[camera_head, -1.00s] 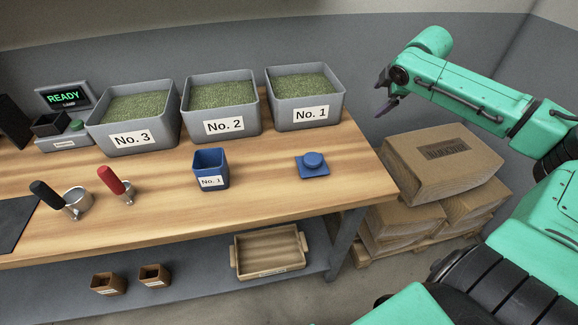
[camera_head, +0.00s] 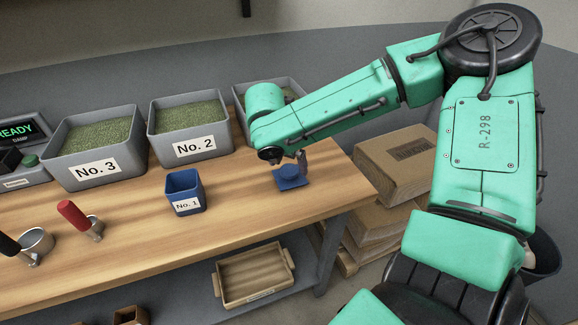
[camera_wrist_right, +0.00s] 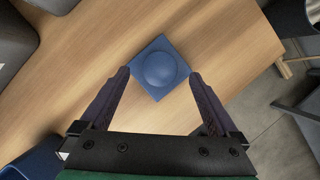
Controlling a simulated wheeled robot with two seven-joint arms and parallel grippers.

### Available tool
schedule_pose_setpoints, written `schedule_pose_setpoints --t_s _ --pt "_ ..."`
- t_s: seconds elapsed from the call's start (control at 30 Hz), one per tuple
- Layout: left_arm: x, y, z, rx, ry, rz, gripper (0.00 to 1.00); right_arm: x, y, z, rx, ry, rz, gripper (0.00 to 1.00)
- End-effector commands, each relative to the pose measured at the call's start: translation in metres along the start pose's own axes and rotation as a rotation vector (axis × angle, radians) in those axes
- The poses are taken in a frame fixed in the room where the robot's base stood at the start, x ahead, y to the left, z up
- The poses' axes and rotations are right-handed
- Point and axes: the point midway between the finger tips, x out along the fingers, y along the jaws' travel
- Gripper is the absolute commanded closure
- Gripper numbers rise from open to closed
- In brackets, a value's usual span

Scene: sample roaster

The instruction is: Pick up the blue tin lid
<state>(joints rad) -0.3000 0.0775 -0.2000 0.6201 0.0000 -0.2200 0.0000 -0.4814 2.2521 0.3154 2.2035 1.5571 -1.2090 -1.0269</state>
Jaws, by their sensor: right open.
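The blue tin lid (camera_head: 289,178) lies flat on the wooden table near its right end, square with a round knob on top. In the right wrist view the lid (camera_wrist_right: 160,69) is just beyond and between the fingertips. My right gripper (camera_head: 290,160) is above the lid, pointing down, open and empty; its two fingers show spread in the right wrist view (camera_wrist_right: 159,74). Whether the fingers touch the lid cannot be told. The blue tin marked No. 1 (camera_head: 185,192) stands open to the left of the lid. My left gripper is not in view.
Grey bins of green beans, No. 3 (camera_head: 62,172) and No. 2 (camera_head: 160,149), stand at the back; another bin is partly hidden behind my right arm. Red-handled (camera_head: 75,215) and black-handled scoops lie at left. A wooden tray (camera_head: 222,304) is on the lower shelf. Boxes (camera_head: 385,180) stand right of the table.

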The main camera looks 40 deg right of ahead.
Motion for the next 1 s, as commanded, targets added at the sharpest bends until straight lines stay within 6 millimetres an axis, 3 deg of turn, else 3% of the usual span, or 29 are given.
schedule_pose_setpoints --t_s 0.1,0.33,0.37,0.57,0.6,0.87,1.0 --pt "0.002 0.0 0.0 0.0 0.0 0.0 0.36 0.021 -0.001 -0.001 0.0 0.001 -0.003 0.04" --pt "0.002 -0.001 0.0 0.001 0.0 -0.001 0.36 0.024 0.0 0.0 0.0 0.0 0.001 0.04" --pt "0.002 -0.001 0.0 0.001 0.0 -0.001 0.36 0.024 0.0 0.0 0.0 0.0 0.001 0.12" --pt "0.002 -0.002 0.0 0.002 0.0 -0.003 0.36 0.024 0.0 0.0 0.0 0.0 0.001 0.88" --pt "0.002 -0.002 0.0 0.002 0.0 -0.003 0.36 0.023 0.0 0.0 0.0 0.0 0.001 0.94" --pt "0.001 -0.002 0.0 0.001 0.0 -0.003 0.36 0.021 0.0 0.001 0.001 -0.001 0.001 0.94" --pt "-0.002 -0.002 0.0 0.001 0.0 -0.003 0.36 0.008 0.001 0.007 0.003 -0.001 0.004 0.94"
